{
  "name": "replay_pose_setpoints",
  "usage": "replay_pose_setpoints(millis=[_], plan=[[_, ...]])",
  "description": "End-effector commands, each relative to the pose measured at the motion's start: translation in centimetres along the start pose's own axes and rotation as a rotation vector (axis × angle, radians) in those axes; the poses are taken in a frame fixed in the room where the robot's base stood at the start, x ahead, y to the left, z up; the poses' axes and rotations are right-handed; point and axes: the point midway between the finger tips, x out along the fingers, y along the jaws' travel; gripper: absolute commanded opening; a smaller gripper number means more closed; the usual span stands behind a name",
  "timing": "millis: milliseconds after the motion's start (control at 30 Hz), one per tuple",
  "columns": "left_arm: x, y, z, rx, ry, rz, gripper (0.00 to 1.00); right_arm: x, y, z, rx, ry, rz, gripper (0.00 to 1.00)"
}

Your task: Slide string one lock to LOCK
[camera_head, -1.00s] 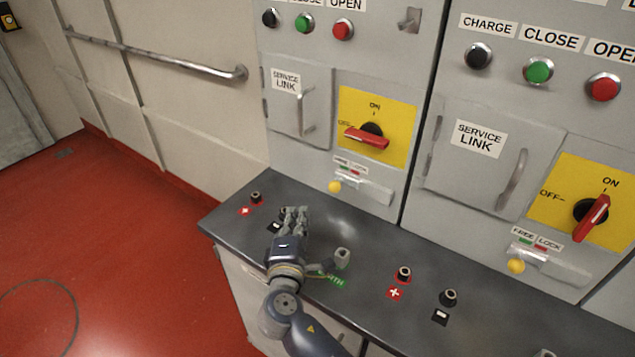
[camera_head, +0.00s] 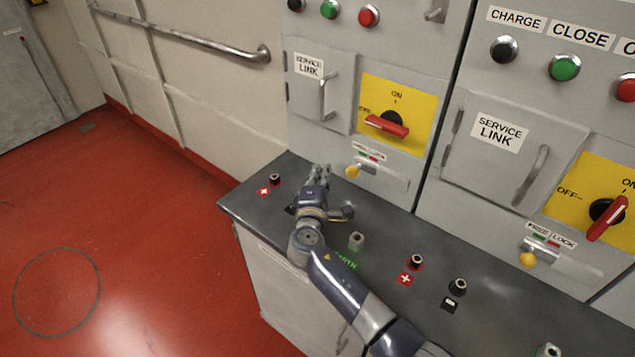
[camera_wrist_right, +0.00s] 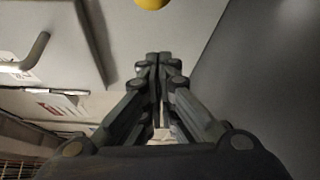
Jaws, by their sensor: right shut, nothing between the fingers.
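The string one lock is a slider with a yellow knob (camera_head: 352,171) on the left panel, below its yellow switch plate. The knob sits at the left end of its pale slide bar (camera_head: 383,182), under the green FREE side of the FREE/LOCK label (camera_head: 369,155). My right gripper (camera_head: 322,171) is shut and empty, just left of the knob and apart from it in the picture. In the right wrist view the closed fingers (camera_wrist_right: 159,60) point toward the yellow knob (camera_wrist_right: 151,3), which is cut off at the top edge. My left gripper is not in view.
A red rotary handle (camera_head: 387,124) sits above the slider. The dark ledge (camera_head: 330,225) below carries terminals, including a grey one (camera_head: 356,241) beside my forearm. The right panel has a similar lock with a yellow knob (camera_head: 527,259). Red floor lies left.

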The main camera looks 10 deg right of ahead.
Motion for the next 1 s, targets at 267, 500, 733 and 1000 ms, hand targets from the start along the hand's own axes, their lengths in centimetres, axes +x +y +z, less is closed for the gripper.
replay_pose_setpoints(millis=[267,500,733,1000], plan=[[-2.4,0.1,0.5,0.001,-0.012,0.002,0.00,-1.4,0.1,3.1,-0.002,0.001,-0.002,0.00],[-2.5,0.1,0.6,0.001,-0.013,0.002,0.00,-1.5,-0.1,3.5,0.000,0.001,-0.002,0.00],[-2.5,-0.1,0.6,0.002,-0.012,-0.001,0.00,-1.6,-0.1,3.6,-0.001,0.000,-0.002,0.00],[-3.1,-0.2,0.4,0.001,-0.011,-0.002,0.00,-3.1,-0.7,6.3,-0.001,-0.002,-0.004,0.00]])
